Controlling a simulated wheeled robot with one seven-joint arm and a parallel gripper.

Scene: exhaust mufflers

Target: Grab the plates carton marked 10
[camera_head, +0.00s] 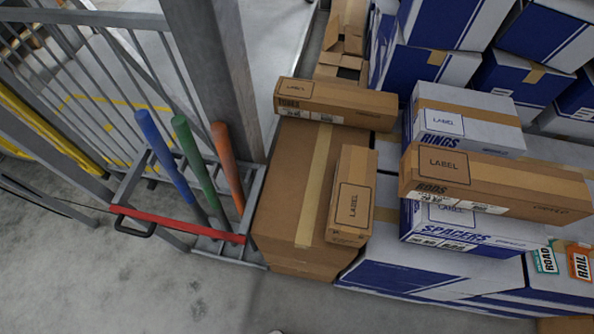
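No carton with a readable "PLATES" or "10" marking shows in the head view. A small brown carton (361,165) lies on the front right part of a large taped brown box (284,180); its "LABEL" panel shows, but no product name can be read. A long brown carton that seems to read "TUBES" (345,104) lies across the back of the same box. To the right are a white carton marked "RINGS" (480,111), a brown carton marked "RODS" (520,185) and a white-and-blue carton marked "SPACERS" (480,238). My gripper is not in view.
A rack with a red bar (180,225) holds blue, green and orange poles left of the large box. A grey post (214,70) and metal railing stand behind. Blue-and-white boxes (520,78) are stacked at the back right. Bare concrete floor (120,290) lies at the front left.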

